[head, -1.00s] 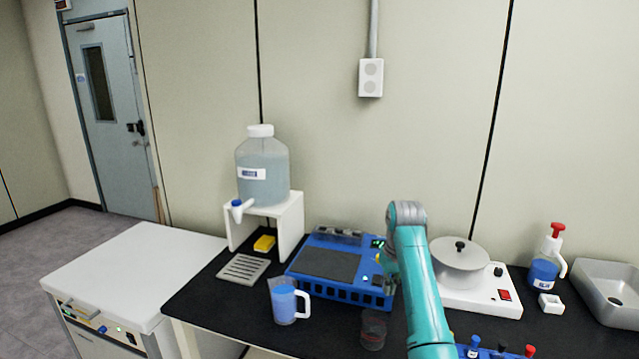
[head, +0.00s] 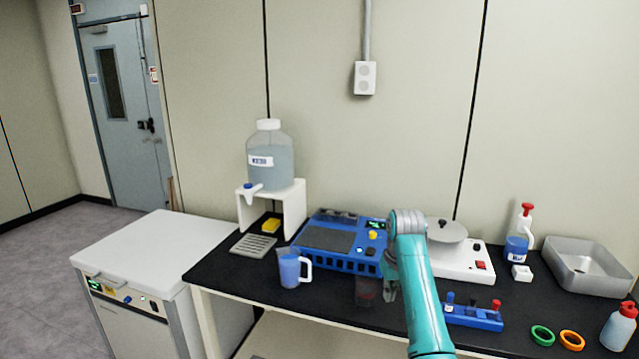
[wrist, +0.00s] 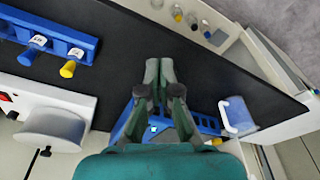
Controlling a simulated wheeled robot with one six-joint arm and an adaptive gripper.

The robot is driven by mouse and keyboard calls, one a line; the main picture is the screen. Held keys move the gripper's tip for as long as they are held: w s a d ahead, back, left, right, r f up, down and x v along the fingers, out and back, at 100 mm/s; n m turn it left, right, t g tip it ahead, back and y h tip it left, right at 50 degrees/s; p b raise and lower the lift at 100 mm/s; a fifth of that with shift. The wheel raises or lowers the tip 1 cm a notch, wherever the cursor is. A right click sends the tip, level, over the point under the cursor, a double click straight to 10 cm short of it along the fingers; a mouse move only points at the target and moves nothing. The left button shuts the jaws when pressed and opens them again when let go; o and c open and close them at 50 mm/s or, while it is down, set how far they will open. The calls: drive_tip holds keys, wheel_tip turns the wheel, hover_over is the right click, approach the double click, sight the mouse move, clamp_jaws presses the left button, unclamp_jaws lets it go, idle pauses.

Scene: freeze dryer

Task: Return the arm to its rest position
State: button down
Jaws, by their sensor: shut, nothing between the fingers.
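My teal arm (head: 418,290) rises at the right of centre in the head view, bent at a grey elbow joint. My gripper (wrist: 158,68) shows in the wrist view with its two grey-green fingers together and nothing held. It hangs over the black bench top (wrist: 200,80), clear of the objects in that view.
A blue pitcher (head: 290,270) and blue device (head: 340,240) stand left of my arm. Right are a white hotplate-like unit (head: 462,262), a blue rack (head: 472,318), rings (head: 542,335) and a metal basin (head: 588,268). A water jug (head: 270,160) stands on a white stand.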

drive_tip(key=s+f+t, duration=0.1)
drive_tip(key=s+f, duration=0.4)
drive_tip(key=f, duration=0.6)
drive_tip(key=s+f+t, duration=0.2)
drive_tip(key=s+f, duration=0.2)
drive_tip(key=f, duration=0.7)
drive_tip(key=s+f+m+t, duration=0.1)
drive_tip(key=s+f+t, duration=0.1)
drive_tip(key=s+f, duration=0.6)
drive_tip(key=s+f+t, duration=0.1)
drive_tip(key=s+f, duration=0.3)
drive_tip(key=s, duration=0.8)
drive_tip(key=s+r+t, duration=0.2)
drive_tip(key=s+r, duration=0.1)
drive_tip(key=s, duration=0.8)
drive_tip(key=s+r+t, duration=0.1)
drive_tip(key=s+r, duration=0.1)
drive_tip(key=s, duration=0.9)
drive_tip(key=s+r+t, duration=0.2)
drive_tip(key=s+r, duration=0.5)
drive_tip(key=r, duration=0.3)
drive_tip(key=s+r+m+t, duration=0.1)
drive_tip(key=s+r+t, duration=0.1)
drive_tip(key=s+r, duration=0.6)
wheel_tip(320, 180, up, 3)
drive_tip(key=shift+s+r, duration=0.15)
drive_tip(key=shift+s, duration=0.15)
